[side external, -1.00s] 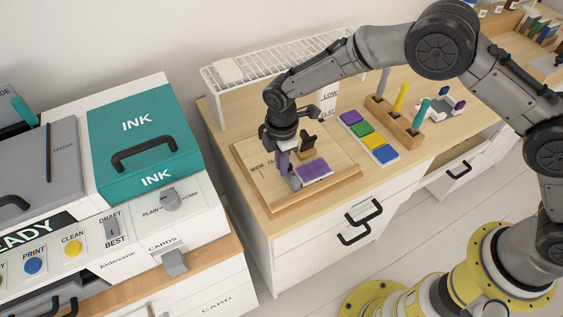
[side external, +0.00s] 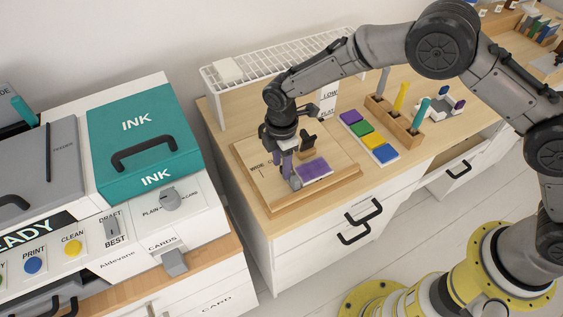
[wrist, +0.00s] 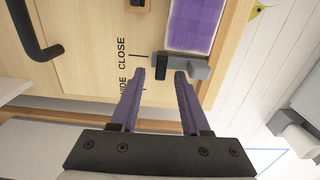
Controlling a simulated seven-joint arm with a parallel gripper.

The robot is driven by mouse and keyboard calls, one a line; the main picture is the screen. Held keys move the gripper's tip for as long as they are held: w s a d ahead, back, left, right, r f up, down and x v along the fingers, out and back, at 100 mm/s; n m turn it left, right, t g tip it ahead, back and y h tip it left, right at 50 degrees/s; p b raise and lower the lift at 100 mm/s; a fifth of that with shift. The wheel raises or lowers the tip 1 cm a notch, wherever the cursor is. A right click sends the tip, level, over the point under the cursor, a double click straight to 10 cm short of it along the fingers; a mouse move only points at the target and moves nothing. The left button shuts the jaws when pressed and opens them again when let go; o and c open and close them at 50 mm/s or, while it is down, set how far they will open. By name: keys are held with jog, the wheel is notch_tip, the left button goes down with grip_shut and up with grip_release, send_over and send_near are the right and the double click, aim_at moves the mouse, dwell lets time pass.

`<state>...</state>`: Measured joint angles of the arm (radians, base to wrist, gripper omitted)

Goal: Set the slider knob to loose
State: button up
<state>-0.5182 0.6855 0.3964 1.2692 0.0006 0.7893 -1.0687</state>
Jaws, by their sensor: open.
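A wooden board (side external: 342,197) on the desk carries a grey slider bar (wrist: 193,66) with a dark knob (wrist: 162,66) on its left end in the wrist view. The bar lies beside a purple pad (wrist: 195,22). Printed words WIDE and CLOSE run along the board; the knob is near a tick by CLOSE, and I see no word "loose". My gripper (wrist: 160,76) is open, with purple fingers to either side of the knob; contact cannot be told. In the side view my gripper (side external: 288,177) is low over the board and hides part of the slider.
Coloured pads (side external: 362,132) and a wooden holder with upright tools (side external: 394,120) are to the right. A white wire rack (side external: 275,67) is behind, and a printer with a teal INK cover (side external: 143,130) is left.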

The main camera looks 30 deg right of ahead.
aim_at(281, 167)
notch_tip(281, 167, up, 14)
dwell(0.6)
jog(key=shift+f, duration=0.1)
